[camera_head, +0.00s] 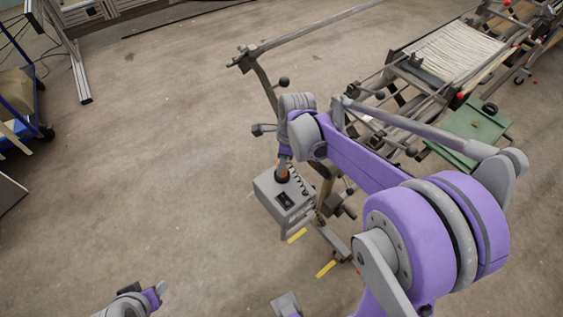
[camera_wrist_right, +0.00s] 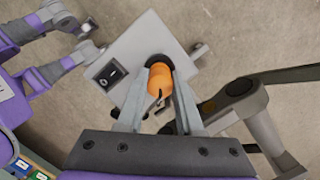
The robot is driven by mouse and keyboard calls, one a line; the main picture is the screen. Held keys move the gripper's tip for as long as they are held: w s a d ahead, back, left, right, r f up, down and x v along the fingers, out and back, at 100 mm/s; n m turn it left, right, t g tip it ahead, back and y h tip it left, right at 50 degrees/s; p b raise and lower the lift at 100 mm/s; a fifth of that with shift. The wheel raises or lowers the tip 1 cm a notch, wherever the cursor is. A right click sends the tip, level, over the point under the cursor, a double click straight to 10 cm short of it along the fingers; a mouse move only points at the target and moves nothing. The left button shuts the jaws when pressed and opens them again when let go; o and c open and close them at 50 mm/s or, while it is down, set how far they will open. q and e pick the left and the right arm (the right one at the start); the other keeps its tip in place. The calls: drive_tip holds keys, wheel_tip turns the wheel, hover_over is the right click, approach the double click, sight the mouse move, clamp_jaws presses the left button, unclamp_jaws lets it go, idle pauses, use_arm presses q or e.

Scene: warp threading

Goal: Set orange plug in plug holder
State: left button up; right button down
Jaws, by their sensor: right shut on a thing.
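The orange plug (camera_wrist_right: 160,88) is between the two fingers of my right gripper (camera_wrist_right: 159,82), which is shut on it. In the head view, the plug (camera_head: 283,169) shows as a small orange patch below my right gripper (camera_head: 284,163). The plug's far end is at a dark round fitting (camera_wrist_right: 158,62) on the grey box, which looks like the plug holder. The fitting (camera_head: 282,177) also shows in the head view. I cannot tell how deep the plug sits in it. My left gripper (camera_head: 155,294) is at the lower left, away from the box; its jaws are unclear.
The grey box (camera_head: 287,205) has a black switch (camera_wrist_right: 110,74) and stands on a metal frame with yellow-ended pedals (camera_head: 297,236). A loom with pale threads (camera_head: 455,55) and a green panel (camera_head: 470,132) are to the right. Floor (camera_head: 150,150) left of the box is clear.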

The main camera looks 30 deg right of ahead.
drive_tip(key=shift+f+b, duration=0.45)
drive_tip(key=shift+f, duration=0.2)
idle(0.6)
idle(0.4)
drive_tip(key=shift+c, duration=2.4)
unclamp_jaws()
drive_tip(key=r, duration=0.3)
drive_tip(key=d+r, duration=0.1)
drive_tip(key=r, duration=0.3)
drive_tip(key=s+r+p, duration=0.1)
drive_tip(key=r, duration=0.2)
drive_tip(key=shift+d+r, duration=0.15)
drive_tip(key=shift+r, duration=0.25)
drive_tip(key=s+a+f+n+t+p, duration=0.1)
drive_tip(key=s+a+n+t+p, duration=0.1)
drive_tip(key=s+a+n, duration=0.2)
drive_tip(key=s+a+f+n+t+h+p, duration=0.1)
drive_tip(key=s+a+n, duration=0.3)
drive_tip(key=s+n, duration=0.6)
drive_tip(key=n+t+p, duration=0.1)
drive_tip(key=n, duration=1)
drive_tip(key=shift+s+p, duration=0.3)
